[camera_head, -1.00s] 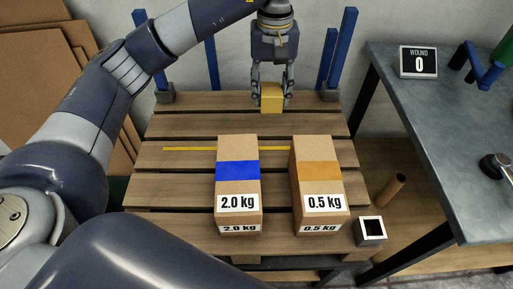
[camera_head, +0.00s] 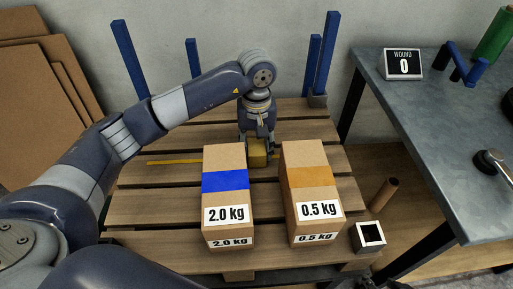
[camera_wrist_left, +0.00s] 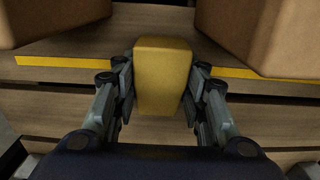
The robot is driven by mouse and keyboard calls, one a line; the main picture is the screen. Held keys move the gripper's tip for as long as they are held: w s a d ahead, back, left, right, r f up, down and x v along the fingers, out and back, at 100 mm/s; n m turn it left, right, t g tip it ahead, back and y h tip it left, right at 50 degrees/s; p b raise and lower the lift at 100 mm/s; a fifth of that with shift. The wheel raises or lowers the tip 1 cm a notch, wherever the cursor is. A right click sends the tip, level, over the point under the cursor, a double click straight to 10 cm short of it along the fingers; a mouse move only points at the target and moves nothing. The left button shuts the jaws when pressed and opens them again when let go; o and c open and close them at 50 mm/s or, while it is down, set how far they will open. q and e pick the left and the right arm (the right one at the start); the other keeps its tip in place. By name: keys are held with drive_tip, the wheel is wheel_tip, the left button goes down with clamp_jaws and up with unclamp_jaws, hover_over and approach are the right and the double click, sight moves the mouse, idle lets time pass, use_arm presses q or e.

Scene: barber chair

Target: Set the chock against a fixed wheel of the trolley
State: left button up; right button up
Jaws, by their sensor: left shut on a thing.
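A small yellow block (camera_head: 258,157), which may be the chock, is between the fingers of my left gripper (camera_head: 257,146). In the left wrist view the gripper (camera_wrist_left: 163,92) is shut on the sides of the yellow block (camera_wrist_left: 163,65). In the head view the block is behind the gap between two cartons, close to a yellow line on a slatted wooden pallet (camera_head: 150,207). I cannot tell whether it touches the slats. No trolley or wheel can be made out. My right gripper is not in view.
A 2.0 kg carton (camera_head: 225,158) with blue tape and a 0.5 kg carton (camera_head: 305,155) with orange tape stand near the block. Blue posts (camera_head: 328,55) rise behind. A grey table (camera_head: 440,130) stands right. The pallet's left side is bare.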

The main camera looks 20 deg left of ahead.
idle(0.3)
use_arm(q)
drive_tip(key=o, duration=1.2)
